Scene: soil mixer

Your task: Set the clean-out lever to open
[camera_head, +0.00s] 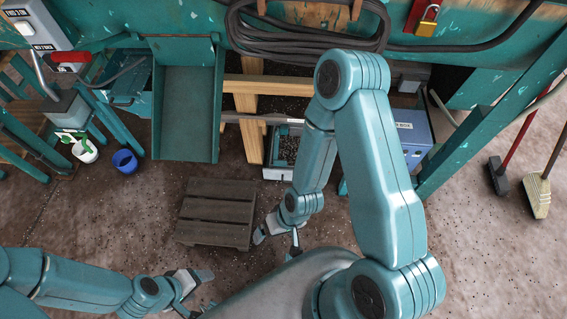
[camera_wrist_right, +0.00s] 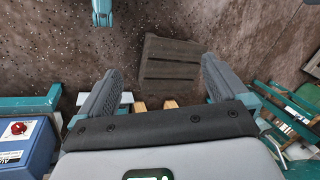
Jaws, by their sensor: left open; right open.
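A grey lever rod (camera_head: 42,76) rises from a grey block (camera_head: 62,108) at the far left in the head view. A red grip (camera_head: 73,57) shows beside its upper end. No readable label tells me whether this is the clean-out lever, and I cannot tell its setting. My left gripper (camera_head: 197,291) is open and empty at the bottom left, well below and right of the rod. My right gripper (camera_head: 278,238) is open and empty beside the slatted platform; in the right wrist view its fingers (camera_wrist_right: 158,90) are spread wide. Neither gripper touches the lever.
A teal chute (camera_head: 187,100) hangs in front of the machine. A dark slatted platform (camera_head: 214,212) lies on the floor. A blue box (camera_head: 414,135) and brooms (camera_head: 537,194) are right.

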